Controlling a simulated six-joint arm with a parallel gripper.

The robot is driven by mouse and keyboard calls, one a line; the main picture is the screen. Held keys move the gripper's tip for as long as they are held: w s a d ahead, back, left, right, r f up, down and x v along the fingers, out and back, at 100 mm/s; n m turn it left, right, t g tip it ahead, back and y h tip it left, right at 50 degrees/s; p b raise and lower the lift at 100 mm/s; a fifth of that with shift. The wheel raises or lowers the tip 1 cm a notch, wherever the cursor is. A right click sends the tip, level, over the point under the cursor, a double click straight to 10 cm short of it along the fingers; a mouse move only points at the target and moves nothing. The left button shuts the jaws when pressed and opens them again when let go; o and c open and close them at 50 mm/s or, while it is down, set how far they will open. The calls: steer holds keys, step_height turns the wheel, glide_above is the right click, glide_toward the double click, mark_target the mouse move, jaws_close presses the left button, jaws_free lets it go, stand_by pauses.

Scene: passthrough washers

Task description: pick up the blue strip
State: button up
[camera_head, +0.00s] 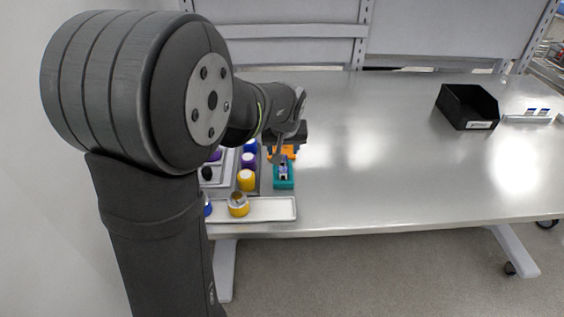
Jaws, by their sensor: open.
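My gripper (279,157) is small and dark in the view, at the left part of the table, pointing down. It is open, and the gap between its fingers is hard to see. Just below it in the picture is a teal block (284,184) with a small dark and whitish piece on top. An orange piece (289,151) shows behind it, partly covered by my gripper. I cannot make out a clear blue strip; the small piece on the teal block is too small to identify. Whether my fingers touch anything there cannot be told.
Yellow, purple and blue capped containers (247,180) stand in trays left of the teal block. A pale shallow tray (270,209) with a yellow jar (238,205) lies at the front edge. A black bin (466,106) stands at the right. The middle of the table is clear.

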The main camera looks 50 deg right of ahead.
mark_target(282, 163)
steer(key=shift+x, duration=2.3)
steer(key=shift+w+d, duration=0.1)
steer(key=shift+d, duration=0.05)
steer(key=c, duration=1.1)
